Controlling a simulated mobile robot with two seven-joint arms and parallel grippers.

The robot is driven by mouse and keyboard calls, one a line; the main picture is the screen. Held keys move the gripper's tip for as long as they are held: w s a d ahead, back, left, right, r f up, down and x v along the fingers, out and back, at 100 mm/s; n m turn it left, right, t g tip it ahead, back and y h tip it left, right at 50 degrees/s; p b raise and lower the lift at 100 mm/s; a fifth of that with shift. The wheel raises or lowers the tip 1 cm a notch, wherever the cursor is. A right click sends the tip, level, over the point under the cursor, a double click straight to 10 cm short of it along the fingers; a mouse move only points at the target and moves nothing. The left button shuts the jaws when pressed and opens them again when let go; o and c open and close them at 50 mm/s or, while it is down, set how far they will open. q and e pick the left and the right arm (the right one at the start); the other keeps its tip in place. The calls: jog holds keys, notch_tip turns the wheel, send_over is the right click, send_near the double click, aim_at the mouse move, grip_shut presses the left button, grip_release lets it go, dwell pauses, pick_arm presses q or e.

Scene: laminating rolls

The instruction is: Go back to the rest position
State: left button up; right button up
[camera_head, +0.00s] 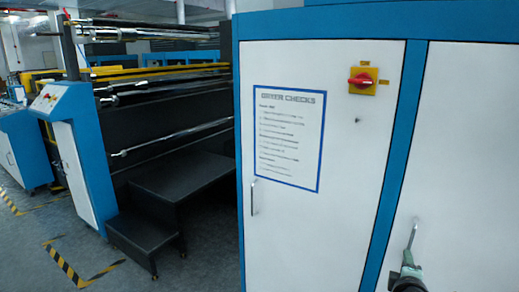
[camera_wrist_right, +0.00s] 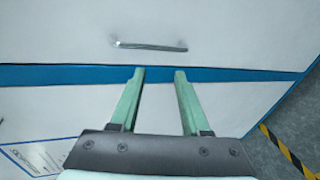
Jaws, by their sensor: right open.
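My right gripper (camera_head: 408,262) shows at the lower right of the head view, in front of the white cabinet. In the right wrist view its two green fingers (camera_wrist_right: 158,76) are apart with nothing between them. They point toward a metal door handle (camera_wrist_right: 148,45), which lies beyond the fingertips with a gap in the picture. In the head view this handle (camera_head: 412,237) shows just above the gripper. My left gripper is not in view.
The white cabinet (camera_head: 310,225) with blue frame fills the right side. It bears a checklist sheet (camera_head: 288,137), a red rotary switch (camera_head: 362,79) and another handle (camera_head: 253,198). Black steps (camera_head: 180,175) and a blue-white console (camera_head: 75,150) stand left. Open floor lies lower left.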

jog(key=s+a+f+m+g+y, duration=0.1)
jog(key=s+a+f+y, duration=0.2)
jog(key=s+f, duration=0.45)
jog(key=s+a+f+m+g+y, duration=0.15)
jog(key=s+f, duration=0.35)
jog(key=f, duration=0.6)
jog(key=s+a+f+m+g+y, duration=0.15)
jog(key=s+f, duration=0.25)
jog(key=s, duration=0.4)
jog(key=s+a+f+m+y, duration=0.1)
jog(key=s+a+f+y, duration=0.25)
jog(key=s, duration=0.35)
jog(key=a+r+m+t+p, duration=0.1)
jog(key=a+r+m+p, duration=0.3)
jog(key=a, duration=0.6)
jog(key=shift+s+a+m, duration=0.35)
jog(key=shift+m, duration=0.55)
jog(key=shift+d, duration=0.1)
